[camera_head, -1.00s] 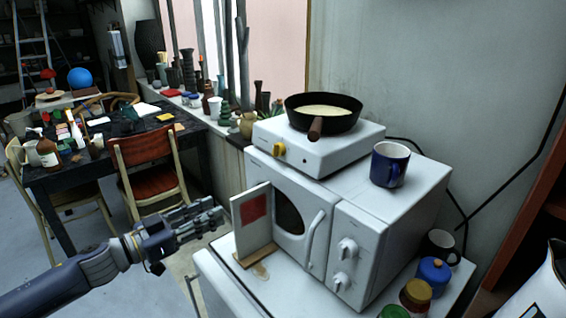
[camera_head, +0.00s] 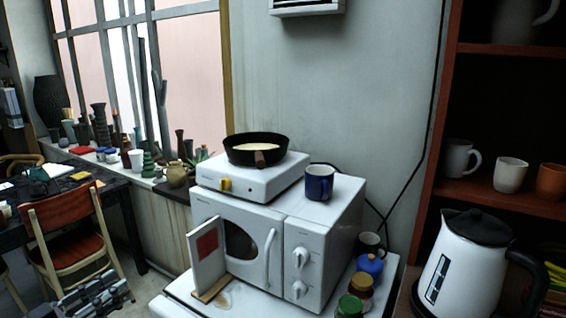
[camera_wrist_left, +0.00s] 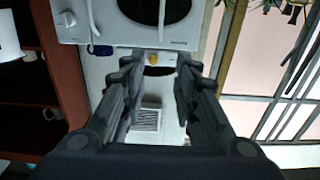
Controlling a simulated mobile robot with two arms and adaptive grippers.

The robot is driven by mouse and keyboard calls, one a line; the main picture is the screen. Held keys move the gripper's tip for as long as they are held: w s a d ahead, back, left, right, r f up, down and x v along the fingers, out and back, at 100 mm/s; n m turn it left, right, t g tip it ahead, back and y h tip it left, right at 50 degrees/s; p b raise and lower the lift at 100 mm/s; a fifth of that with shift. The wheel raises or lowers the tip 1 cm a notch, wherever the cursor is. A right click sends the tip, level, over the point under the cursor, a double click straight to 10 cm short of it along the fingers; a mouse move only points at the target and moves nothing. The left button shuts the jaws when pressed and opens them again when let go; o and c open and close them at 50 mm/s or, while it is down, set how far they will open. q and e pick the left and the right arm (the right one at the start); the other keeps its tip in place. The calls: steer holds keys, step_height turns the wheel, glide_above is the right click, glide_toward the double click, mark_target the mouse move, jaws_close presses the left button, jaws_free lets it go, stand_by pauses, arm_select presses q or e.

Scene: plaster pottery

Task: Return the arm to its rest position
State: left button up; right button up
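My left gripper (camera_head: 98,296) shows at the lower left of the head view, in front of the red-seated chair and left of the white microwave (camera_head: 262,250). In the left wrist view the two dark fingers of this gripper (camera_wrist_left: 158,72) stand apart with nothing between them. The microwave also shows upside down at the top of that view (camera_wrist_left: 75,22). The rest of my left arm is out of the head view. My right gripper is in neither view.
A hot plate (camera_head: 262,187) with a pan (camera_head: 240,146) and a blue mug (camera_head: 320,184) stand on the microwave. A picture board (camera_head: 207,262) leans near its front. Jars (camera_head: 352,303) and a kettle (camera_head: 462,265) stand to the right. A chair (camera_head: 65,222) stands left.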

arm_select(q)
steer(key=s+a+f+n+y, duration=0.15)
steer(key=a+f+y, duration=0.25)
steer(key=a+f, duration=0.45)
steer(key=a+f+n+y, duration=0.3)
steer(key=a+f+y, duration=0.15)
steer(key=f, duration=0.65)
steer(key=s+a+f+n+g+y, duration=0.15)
steer(key=s+f, duration=0.35)
steer(key=f, duration=0.6)
steer(key=s+a+f+g+y, duration=0.1)
steer(key=s+f+g, duration=0.35)
steer(key=f, duration=0.75)
steer(key=s+d+f+g, duration=0.1)
steer(key=s+d+f, duration=0.3)
steer(key=s+f, duration=0.55)
steer(key=s+d+f+m+g+h, duration=0.1)
steer(key=s+d+f+g, duration=0.2)
steer(key=s+d+f, duration=0.5)
steer(key=s+d+f+m+g+h, duration=0.1)
steer(key=s+d+f+g, duration=0.3)
steer(key=s+d+f, duration=0.4)
steer(key=s+d, duration=0.6)
steer(key=s, duration=0.2)
steer(key=shift+s+d+g, duration=0.3)
